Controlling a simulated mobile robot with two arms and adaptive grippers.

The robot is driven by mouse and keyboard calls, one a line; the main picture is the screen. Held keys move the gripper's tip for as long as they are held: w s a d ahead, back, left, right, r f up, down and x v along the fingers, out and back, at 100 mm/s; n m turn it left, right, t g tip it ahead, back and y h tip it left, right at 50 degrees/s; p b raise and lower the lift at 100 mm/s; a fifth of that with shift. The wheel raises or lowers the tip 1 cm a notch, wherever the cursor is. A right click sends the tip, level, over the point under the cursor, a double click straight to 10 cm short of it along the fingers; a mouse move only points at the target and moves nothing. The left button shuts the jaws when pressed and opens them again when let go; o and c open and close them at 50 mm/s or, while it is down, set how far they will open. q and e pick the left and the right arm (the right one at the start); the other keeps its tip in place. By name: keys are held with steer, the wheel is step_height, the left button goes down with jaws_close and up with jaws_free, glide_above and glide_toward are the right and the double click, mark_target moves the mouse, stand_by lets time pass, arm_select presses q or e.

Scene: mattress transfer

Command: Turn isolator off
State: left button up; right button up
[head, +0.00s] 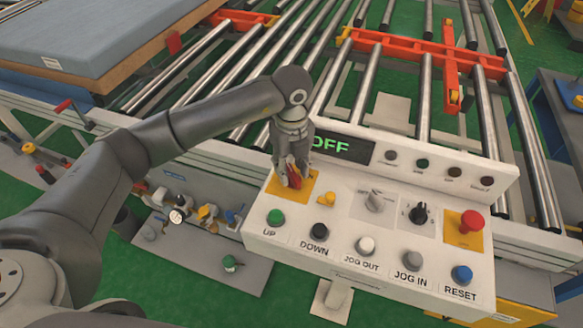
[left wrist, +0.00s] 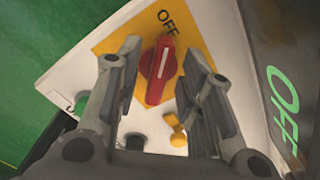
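The isolator is a red rotary knob (head: 294,179) on a yellow plate (head: 272,186) at the left end of the white control panel. In the left wrist view the knob (left wrist: 157,70) has a white line that points towards the printed word OFF (left wrist: 168,23). My left gripper (head: 291,178) is at the knob, pointing down. In the left wrist view its fingers (left wrist: 160,84) are apart on either side of the knob, with visible gaps. The panel display (head: 340,148) reads OFF in green. My right gripper is not in view.
A small yellow part (head: 326,199) sits beside the plate. The panel also carries a grey switch (head: 375,201), a black selector (head: 418,214), a red emergency button (head: 471,221) and a front row of buttons. A roller conveyor (head: 425,100) and a grey mattress (head: 95,30) lie behind.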

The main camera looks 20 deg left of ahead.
mark_target(291, 171)
arm_select(q)
step_height(291, 171, up, 11)
stand_by(0.3)
stand_by(0.5)
